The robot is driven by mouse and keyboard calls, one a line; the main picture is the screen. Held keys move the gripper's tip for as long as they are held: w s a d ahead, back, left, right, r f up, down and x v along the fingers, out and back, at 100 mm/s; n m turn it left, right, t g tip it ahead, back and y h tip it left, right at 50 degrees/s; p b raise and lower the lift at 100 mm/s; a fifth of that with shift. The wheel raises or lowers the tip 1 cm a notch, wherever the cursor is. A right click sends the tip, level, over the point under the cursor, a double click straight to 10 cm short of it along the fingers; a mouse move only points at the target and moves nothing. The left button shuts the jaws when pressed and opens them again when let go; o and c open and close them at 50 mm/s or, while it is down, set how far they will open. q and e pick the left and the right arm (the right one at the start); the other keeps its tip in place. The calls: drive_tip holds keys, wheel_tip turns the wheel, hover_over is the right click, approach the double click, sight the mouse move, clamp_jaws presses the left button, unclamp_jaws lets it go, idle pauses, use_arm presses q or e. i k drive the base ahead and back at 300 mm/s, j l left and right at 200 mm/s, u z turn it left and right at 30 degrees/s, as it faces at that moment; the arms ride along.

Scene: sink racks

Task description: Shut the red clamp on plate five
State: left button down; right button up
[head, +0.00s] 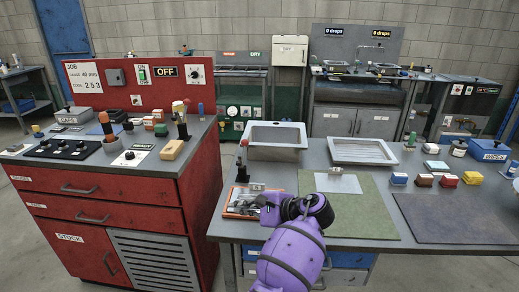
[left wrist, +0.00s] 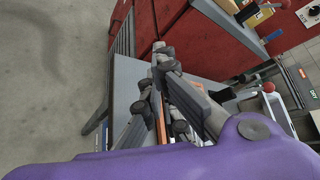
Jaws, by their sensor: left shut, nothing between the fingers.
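A small upright clamp with a red tip (head: 238,163) stands near the left edge of the grey bench. No number five is readable on any plate. My left gripper (head: 260,200) is shut and empty, above the bench's front left corner and nearer the front edge than the clamp. My right gripper is not in view.
A flat tray with orange parts (head: 238,210) lies beside my left gripper. A green mat (head: 370,212), a metal sink (head: 276,136) and coloured blocks (head: 423,180) share the bench. A red cabinet (head: 100,215) stands to the left across a narrow gap.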

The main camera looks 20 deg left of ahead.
sight(244, 142)
drive_tip(key=i, duration=1.2)
